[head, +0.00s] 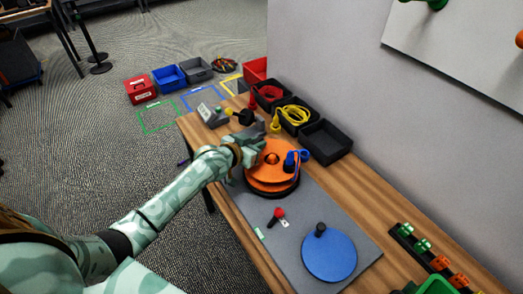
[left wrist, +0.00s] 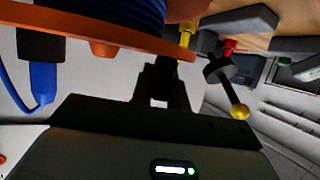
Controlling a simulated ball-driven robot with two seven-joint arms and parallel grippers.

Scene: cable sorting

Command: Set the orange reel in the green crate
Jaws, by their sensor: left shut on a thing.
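The orange reel (head: 268,178) is at the middle of the head view, above the dark grey mat on the wooden bench. Its blue cable and plug (head: 291,160) show at its right side. In the left wrist view the reel's orange rim (left wrist: 100,42) and blue winding pass above the dark fingers (left wrist: 161,85). A green crate (head: 438,286) shows only in part at the bottom right corner of the head view. My right gripper is not in view.
A blue disc (head: 329,257) and a small red-tipped part (head: 278,212) lie on the mat (head: 290,240). Black bins (head: 325,147), one with yellow cable, line the wall side. A rack with green and orange knobs (head: 435,262) stands at right.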

